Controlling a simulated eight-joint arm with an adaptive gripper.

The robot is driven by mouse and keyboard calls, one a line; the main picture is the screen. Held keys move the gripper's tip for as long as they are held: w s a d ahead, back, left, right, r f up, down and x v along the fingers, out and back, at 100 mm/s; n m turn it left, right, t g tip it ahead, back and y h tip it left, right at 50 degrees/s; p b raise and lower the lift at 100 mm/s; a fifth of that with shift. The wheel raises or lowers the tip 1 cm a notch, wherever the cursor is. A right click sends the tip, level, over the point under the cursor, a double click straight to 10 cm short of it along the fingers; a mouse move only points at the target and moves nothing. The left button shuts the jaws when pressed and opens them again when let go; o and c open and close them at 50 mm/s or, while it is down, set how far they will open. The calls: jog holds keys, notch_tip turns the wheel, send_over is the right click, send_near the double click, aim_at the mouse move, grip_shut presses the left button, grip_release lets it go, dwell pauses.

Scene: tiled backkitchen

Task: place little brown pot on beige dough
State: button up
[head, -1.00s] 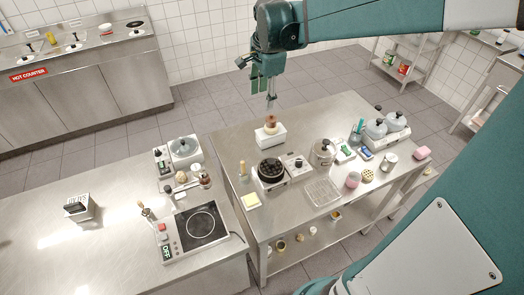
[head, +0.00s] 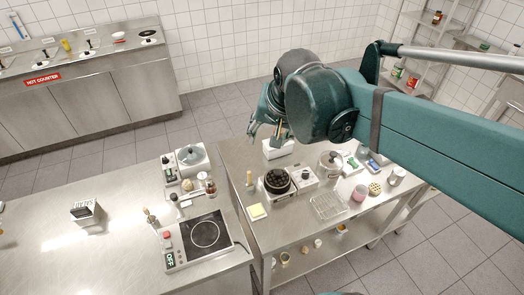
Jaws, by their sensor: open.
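My gripper (head: 265,133) is open, over the back left of the right-hand steel table. Its fingers point down just above and left of a white block-like stand (head: 279,151). A small tan-brown bit (head: 278,129) shows beside the fingers, above the stand; it may be part of the little brown pot, but the arm hides most of it. I cannot tell whether the fingers touch it. A beige ball, possibly the dough (head: 187,185), sits on the left table, beside a small brownish jar (head: 211,189). I cannot tell for certain which is the task's pot or dough.
In front of the stand are a burner with a dark pan (head: 277,181), a lidded steel pot (head: 331,163), a wire rack (head: 327,205) and a pink jar (head: 361,193). A hot plate (head: 205,236) lies on the left table. My arm covers the table's back right.

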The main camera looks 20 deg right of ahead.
jog(key=s+a+f+n+t, duration=0.1)
jog(key=s+a+f+n, duration=0.2)
jog(key=s+n, duration=0.3)
jog(key=shift+s+n+t, duration=0.3)
jog(key=shift+s+t, duration=0.1)
jog(key=shift+s, duration=0.6)
